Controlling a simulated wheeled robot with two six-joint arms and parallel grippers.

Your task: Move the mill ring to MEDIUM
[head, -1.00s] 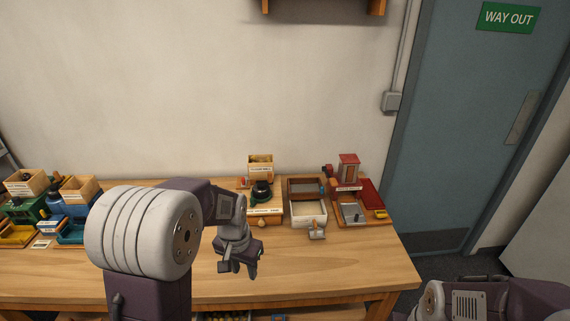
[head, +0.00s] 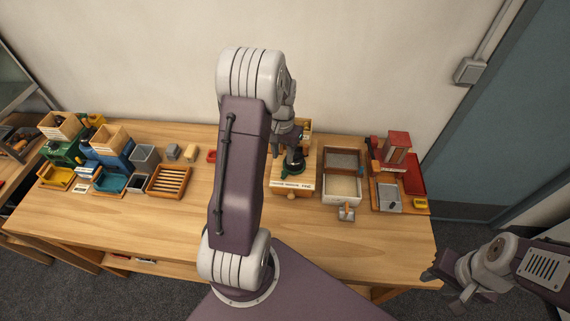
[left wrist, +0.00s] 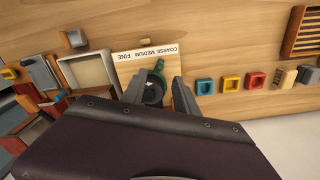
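The mill (head: 292,178) stands on the table with a black top and a green ring (head: 292,166) on a wooden base. In the left wrist view a green tab of the ring (left wrist: 159,66) points toward the label strip (left wrist: 147,52) reading COARSE, MEDIUM, FINE. The tab leans to the COARSE side; its exact mark is unclear. My left gripper (left wrist: 160,90) is open, with one finger on each side of the black mill top (left wrist: 153,92); contact cannot be told. In the head view it is over the mill (head: 290,146). My right gripper (head: 432,274) is off the table's right front; its opening is unclear.
Left are a slatted wooden tray (head: 170,180), a grey bin (head: 145,158) and small coloured blocks. The table front is mostly clear.

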